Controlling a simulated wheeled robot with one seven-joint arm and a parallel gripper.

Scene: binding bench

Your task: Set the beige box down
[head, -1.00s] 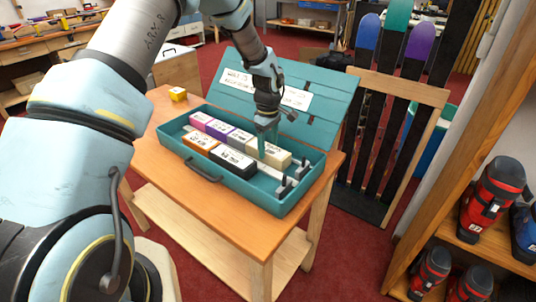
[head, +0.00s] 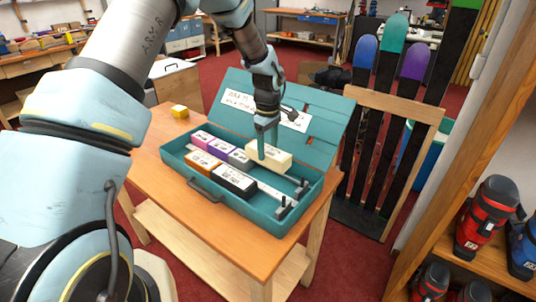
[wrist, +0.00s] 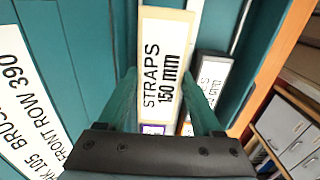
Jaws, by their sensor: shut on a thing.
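The beige box (head: 270,161), labelled "STRAPS 150 mm", is held in my gripper (head: 262,150). It is raised over the right part of the open teal case (head: 272,224) and hides part of the case's back edge. In the wrist view the beige box (wrist: 164,70) stands between the two teal fingers of my gripper (wrist: 165,108), which are shut on its sides. The gap under the box is hard to judge.
The case also holds several boxes: black (head: 234,181), orange (head: 202,162), grey (head: 240,160) and purple (head: 218,148). Metal clamps (head: 281,204) stand at its right end. The lid (head: 315,145) is open behind. A yellow box (head: 180,111) is on the wooden table (head: 158,130).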

